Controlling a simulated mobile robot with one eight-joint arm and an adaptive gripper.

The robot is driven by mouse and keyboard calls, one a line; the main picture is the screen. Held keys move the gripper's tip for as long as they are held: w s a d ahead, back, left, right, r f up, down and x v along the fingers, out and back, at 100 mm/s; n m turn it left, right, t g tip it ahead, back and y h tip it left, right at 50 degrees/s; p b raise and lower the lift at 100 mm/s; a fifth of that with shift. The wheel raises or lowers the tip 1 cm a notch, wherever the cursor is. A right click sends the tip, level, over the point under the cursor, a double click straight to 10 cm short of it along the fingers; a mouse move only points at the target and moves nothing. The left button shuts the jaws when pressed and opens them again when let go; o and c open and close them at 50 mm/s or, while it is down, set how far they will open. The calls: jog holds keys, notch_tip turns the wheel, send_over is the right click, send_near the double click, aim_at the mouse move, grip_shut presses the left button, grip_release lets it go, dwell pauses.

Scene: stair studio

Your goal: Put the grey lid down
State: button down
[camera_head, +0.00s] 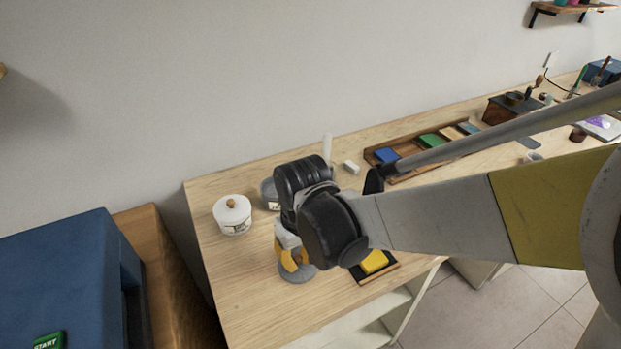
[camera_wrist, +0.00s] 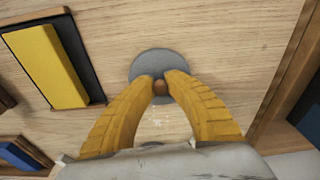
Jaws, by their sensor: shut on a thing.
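The grey lid (camera_wrist: 148,60) is a round disc with a brown knob (camera_wrist: 160,87). In the wrist view my gripper (camera_wrist: 161,84) has its yellow fingers shut on that knob. In the head view the grey lid (camera_head: 297,275) is below my gripper (camera_head: 294,260), over the front left part of the wooden table (camera_head: 240,300). I cannot tell whether the lid touches the table or hangs just above it. My wrist hides part of the lid in the head view.
A white pot with a lid (camera_head: 232,214) and a grey pot (camera_head: 269,193) stand behind the gripper. A yellow block (camera_head: 373,261) on a dark tray is to the right. A wooden tray (camera_head: 470,126) with coloured blocks lies farther back. Bare tabletop is left of the gripper.

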jog(key=shift+f, duration=0.5)
jog(key=shift+r, duration=0.1)
jog(key=c, duration=1.8)
grip_release()
jog(key=shift+f, duration=0.2)
jog(key=shift+c, duration=0.2)
jog(key=o, duration=0.4)
jog(key=shift+r, duration=0.1)
